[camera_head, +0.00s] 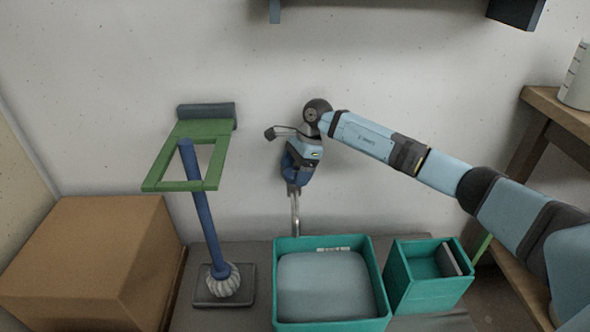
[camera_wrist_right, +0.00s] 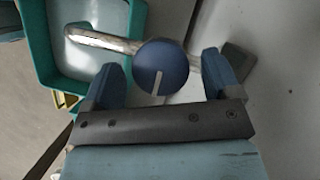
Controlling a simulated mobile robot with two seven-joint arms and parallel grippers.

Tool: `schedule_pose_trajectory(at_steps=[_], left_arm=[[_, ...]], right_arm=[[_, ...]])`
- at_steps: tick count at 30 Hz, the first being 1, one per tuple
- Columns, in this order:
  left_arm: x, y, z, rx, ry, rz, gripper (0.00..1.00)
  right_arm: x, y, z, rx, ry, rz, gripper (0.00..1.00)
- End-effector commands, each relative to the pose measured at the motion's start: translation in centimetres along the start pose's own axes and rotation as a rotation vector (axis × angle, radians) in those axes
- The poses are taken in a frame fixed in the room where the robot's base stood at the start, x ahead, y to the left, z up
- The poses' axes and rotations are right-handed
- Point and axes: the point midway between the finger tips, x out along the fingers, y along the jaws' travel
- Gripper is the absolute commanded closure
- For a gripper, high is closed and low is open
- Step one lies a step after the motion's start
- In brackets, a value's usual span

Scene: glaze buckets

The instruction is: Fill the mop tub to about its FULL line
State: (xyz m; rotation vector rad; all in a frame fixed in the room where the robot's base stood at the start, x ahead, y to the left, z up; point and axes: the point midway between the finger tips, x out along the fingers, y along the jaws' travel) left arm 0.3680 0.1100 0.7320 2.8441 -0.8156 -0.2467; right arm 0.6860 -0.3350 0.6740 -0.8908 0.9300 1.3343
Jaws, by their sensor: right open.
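The teal mop tub (camera_head: 380,290) stands below the tap, with pale grey-blue water (camera_head: 325,288) in it. A small pale label (camera_head: 333,249) shows on its inner back wall, too small to read. The metal spout (camera_head: 295,208) points down over the tub's back edge. In the wrist view the spout (camera_wrist_right: 100,41) reaches over the tub (camera_wrist_right: 44,72); I cannot tell if water runs. My right gripper (camera_head: 292,172) is at the tap. Its open fingers (camera_wrist_right: 167,85) stand either side of the round blue knob (camera_wrist_right: 160,62), which has a pale mark. My left gripper is out of view.
A smaller teal bucket (camera_head: 425,292) stands right of the tub. A blue-handled mop (camera_head: 205,230) stands on a dark tray at left, near a green frame (camera_head: 160,165) and a cardboard box (camera_head: 90,255). A wooden shelf (camera_head: 560,112) holds a white container (camera_head: 577,80) at right.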

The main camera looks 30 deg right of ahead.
Motion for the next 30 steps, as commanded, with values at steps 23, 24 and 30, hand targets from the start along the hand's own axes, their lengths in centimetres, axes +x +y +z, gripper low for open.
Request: schedule_pose_trajectory(at_steps=[23,24,30], left_arm=[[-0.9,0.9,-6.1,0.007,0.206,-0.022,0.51],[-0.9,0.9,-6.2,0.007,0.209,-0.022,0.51],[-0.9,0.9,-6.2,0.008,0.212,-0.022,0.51]], right_arm=[[-13.4,0.0,0.0,0.000,0.000,-0.001,0.17],[-13.5,0.0,0.0,0.000,0.000,-0.001,0.17],[-13.7,0.0,0.0,0.000,0.000,-0.001,0.17]])
